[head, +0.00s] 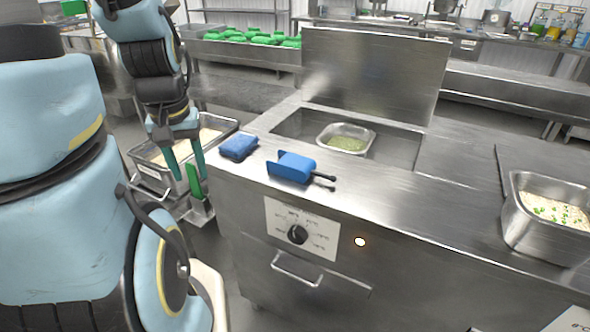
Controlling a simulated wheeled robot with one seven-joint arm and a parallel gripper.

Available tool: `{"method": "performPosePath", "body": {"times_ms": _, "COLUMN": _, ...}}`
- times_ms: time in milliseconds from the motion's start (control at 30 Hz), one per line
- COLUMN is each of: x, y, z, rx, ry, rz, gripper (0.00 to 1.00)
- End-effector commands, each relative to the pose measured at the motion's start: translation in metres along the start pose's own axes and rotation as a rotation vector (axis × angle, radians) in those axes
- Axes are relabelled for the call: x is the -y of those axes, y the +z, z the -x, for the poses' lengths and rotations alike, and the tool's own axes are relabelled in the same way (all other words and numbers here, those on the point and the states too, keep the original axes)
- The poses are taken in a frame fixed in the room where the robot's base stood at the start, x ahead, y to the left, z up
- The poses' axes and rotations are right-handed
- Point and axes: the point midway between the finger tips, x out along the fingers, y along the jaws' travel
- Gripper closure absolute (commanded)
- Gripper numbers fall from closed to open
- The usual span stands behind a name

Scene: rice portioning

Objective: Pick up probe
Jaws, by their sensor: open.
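I cannot make out for certain which thing is the probe. My gripper (194,179) hangs at the left, fingers pointing down and spread apart. An upright green piece (193,183) shows between or just behind its teal fingertips, above a small grey holder (201,213); whether the fingers touch it I cannot tell. A blue scoop-like tool (291,166) with a thin black handle (324,181) lies on the steel counter, right of the gripper. A folded blue cloth or pad (238,146) lies beside it.
The steel counter (420,205) has an open well with a pan of green food (346,140) and a raised lid (372,72). A rice pan (545,228) stands at right. A rice bin (152,172) is behind my gripper. A knob (297,234) and handle are on the front.

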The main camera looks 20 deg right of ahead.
Motion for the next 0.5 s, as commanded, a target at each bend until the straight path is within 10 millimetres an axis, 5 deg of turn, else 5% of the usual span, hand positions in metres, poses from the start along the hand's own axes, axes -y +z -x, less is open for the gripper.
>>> {"method": "performPosePath", "body": {"times_ms": 167, "x": -0.022, "y": -0.010, "z": -0.002, "rx": 0.033, "ry": -0.011, "rz": -0.216, "gripper": 0.33}}
{"method": "performPosePath", "body": {"times_ms": 500, "x": -0.205, "y": -0.047, "z": 0.012, "rx": 0.247, "ry": -0.185, "rz": -1.817, "gripper": 0.00}}
